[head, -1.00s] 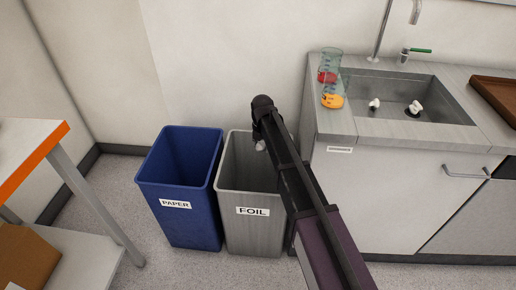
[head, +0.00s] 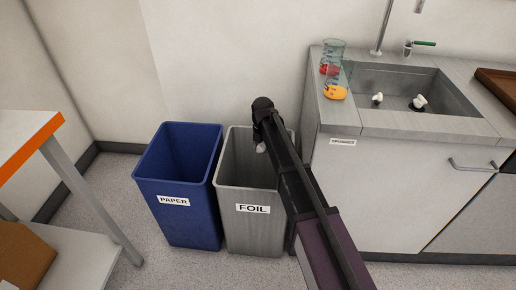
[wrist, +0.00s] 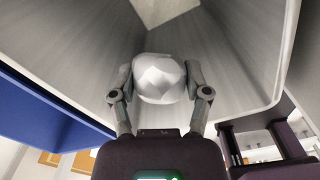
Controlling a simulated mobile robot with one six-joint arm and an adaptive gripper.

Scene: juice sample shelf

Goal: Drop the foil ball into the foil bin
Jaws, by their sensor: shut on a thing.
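The foil ball (wrist: 160,78) is a silvery faceted ball in the wrist view, and a small pale part of it shows in the head view (head: 261,148). My gripper (wrist: 160,80) is shut on it, with one finger on each side. The foil bin (head: 250,222) is a grey open bin labelled FOIL. In the head view my gripper (head: 262,143) and the ball appear over the bin's opening. In the wrist view the bin's grey walls (wrist: 240,50) surround the ball. My arm covers the bin's right side. The ball's exact height against the rim is unclear.
A blue bin (head: 185,225) labelled PAPER stands close on the left. A counter with a sink (head: 400,95) and glass beakers (head: 333,65) is on the right. A table with an orange edge (head: 30,145) is at far left. Open floor lies in front.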

